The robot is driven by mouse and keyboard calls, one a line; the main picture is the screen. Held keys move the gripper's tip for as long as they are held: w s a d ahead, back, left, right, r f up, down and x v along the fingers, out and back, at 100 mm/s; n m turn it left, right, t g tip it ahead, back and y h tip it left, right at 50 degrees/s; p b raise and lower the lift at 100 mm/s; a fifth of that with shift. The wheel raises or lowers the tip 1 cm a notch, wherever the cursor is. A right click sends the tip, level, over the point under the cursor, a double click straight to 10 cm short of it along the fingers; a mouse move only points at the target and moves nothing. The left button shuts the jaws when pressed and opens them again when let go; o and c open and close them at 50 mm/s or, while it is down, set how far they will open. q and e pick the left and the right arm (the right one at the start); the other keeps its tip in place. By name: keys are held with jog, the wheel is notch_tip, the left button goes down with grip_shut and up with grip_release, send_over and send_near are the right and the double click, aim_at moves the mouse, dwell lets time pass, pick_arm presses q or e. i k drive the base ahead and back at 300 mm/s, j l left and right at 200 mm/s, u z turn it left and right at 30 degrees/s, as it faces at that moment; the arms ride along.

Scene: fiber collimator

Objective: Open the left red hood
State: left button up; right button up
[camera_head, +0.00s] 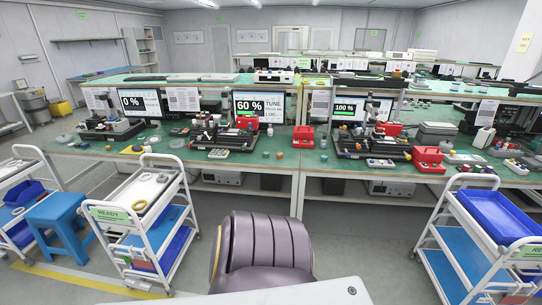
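Several red parts stand on the long green-topped bench (280,165). One red part (249,122) sits at the back of the left-middle equipment station, below the 60 % screen (258,106). A red block-like part (303,136) stands to its right, near the bench's middle. Another red part (391,128) sits by the right-hand station, and a larger red housing (428,158) stands at the bench's front right. All are small in view; I cannot tell which is the left red hood or whether any hood is open. Neither of my grippers is in view.
A white cart (146,201) stands at front left beside a blue stool (60,222). Another white cart with a blue bin (500,215) stands at front right. Small coloured caps lie along the bench's front edge. Grey floor shows between the carts and the bench.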

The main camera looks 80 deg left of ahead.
aim_at(303, 133)
jog(key=u, duration=2.55)
